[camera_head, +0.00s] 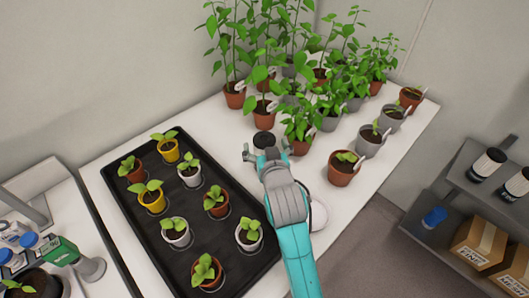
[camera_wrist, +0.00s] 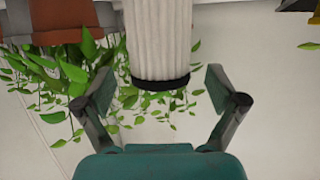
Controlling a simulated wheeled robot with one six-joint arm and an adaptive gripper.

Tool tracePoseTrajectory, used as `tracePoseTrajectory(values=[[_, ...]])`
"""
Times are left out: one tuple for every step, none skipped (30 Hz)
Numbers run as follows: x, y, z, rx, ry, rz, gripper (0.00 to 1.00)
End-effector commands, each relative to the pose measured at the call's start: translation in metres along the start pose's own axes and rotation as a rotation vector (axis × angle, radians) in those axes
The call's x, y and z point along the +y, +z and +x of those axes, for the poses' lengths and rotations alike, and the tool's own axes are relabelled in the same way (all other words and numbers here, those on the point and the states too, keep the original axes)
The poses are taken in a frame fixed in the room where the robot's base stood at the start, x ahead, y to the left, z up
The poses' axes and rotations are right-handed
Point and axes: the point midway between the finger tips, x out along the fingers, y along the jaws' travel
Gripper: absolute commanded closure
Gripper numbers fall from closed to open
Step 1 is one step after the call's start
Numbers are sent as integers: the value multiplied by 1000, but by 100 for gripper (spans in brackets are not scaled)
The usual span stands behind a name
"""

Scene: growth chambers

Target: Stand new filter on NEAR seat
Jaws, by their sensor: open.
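A white pleated filter (camera_wrist: 158,40) with a black end ring stands between the fingers of my gripper (camera_wrist: 160,95) in the wrist view. That view is upside down, with plants hanging downward. A gap shows on each side, so the fingers are open and apart from the filter. In the head view a round black cap (camera_head: 264,139) shows just beyond my gripper (camera_head: 264,152), above the white table. The seat under the filter is hidden. A pale round disc (camera_head: 318,215) shows partly behind my arm; I cannot tell whether it is a seat.
A black tray (camera_head: 150,238) with several potted seedlings lies left of my arm. Tall potted plants (camera_head: 300,120) crowd the back, close to my gripper. A terracotta pot (camera_head: 342,170) stands to the right. A grey shelf (camera_head: 445,205) at far right holds filters (camera_head: 489,163) and boxes.

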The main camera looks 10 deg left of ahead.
Motion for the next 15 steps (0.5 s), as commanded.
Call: tracePoseTrajectory(values=[[0,-1,8,-1,1,0,5],[0,0,12,-1,1,0,5],[0,0,16,-1,1,0,5],[0,0,18,-1,1,0,5],[0,0,21,-1,1,0,5],[0,0,23,-1,1,0,5],[0,0,24,-1,1,0,5],[0,0,24,-1,1,0,5],[0,0,25,-1,1,0,5],[0,0,25,-1,1,0,5],[0,0,25,-1,1,0,5],[0,0,24,-1,1,0,5],[0,0,24,-1,1,0,5],[0,0,24,-1,1,0,5],[0,0,24,-1,1,0,15]])
